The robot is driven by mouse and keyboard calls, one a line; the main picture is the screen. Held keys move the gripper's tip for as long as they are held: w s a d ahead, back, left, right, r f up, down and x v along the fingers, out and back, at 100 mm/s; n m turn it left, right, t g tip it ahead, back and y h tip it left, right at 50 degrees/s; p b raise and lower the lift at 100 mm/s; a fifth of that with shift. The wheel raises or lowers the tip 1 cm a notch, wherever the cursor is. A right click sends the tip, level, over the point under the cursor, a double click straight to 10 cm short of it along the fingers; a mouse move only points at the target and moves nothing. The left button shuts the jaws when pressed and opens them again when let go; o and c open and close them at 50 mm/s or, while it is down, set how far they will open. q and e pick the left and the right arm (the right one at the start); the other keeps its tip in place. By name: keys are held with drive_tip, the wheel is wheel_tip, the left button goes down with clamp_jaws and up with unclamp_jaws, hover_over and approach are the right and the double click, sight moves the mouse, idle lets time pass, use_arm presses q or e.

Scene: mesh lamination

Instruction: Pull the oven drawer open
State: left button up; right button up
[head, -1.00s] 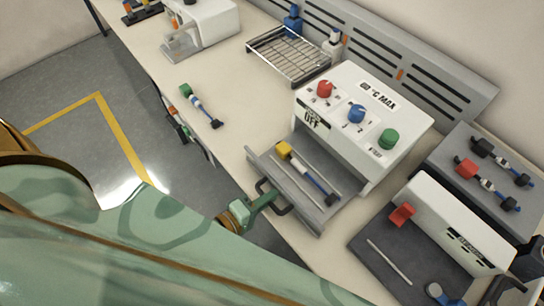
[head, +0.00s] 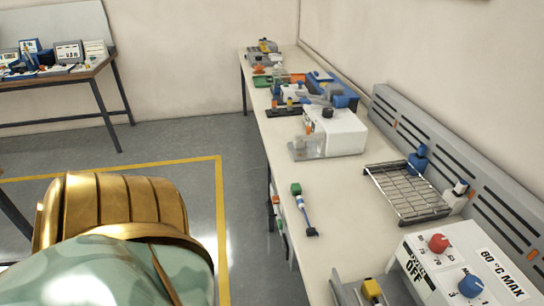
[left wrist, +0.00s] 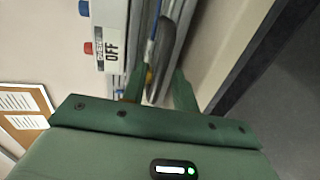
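The white oven (head: 450,265), with red and blue knobs and an "OVEN OFF" label, is at the lower right of the head view. Its grey drawer (head: 348,292) is partly in view at the bottom edge, pulled out, with a yellow-ended tool (head: 372,290) in it. In the left wrist view the oven front (left wrist: 108,20) is at upper left, beside the open drawer. The dark curved drawer handle (left wrist: 168,48) lies near my left gripper (left wrist: 158,92), whose green fingers are spread apart. Contact with the handle cannot be told. My right gripper is not in view.
A wire rack (head: 405,192) and bottles stand behind the oven on the long bench (head: 335,220). A green-ended tool (head: 303,210) lies near its front edge. A white machine (head: 335,130) stands farther back. The floor (head: 175,165) beside the bench is open.

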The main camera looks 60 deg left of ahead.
use_arm(q)
drive_tip(key=v, duration=1.4)
drive_tip(key=shift+s+p, duration=0.2)
drive_tip(key=shift+p, duration=0.2)
drive_tip(key=shift+a, duration=0.1)
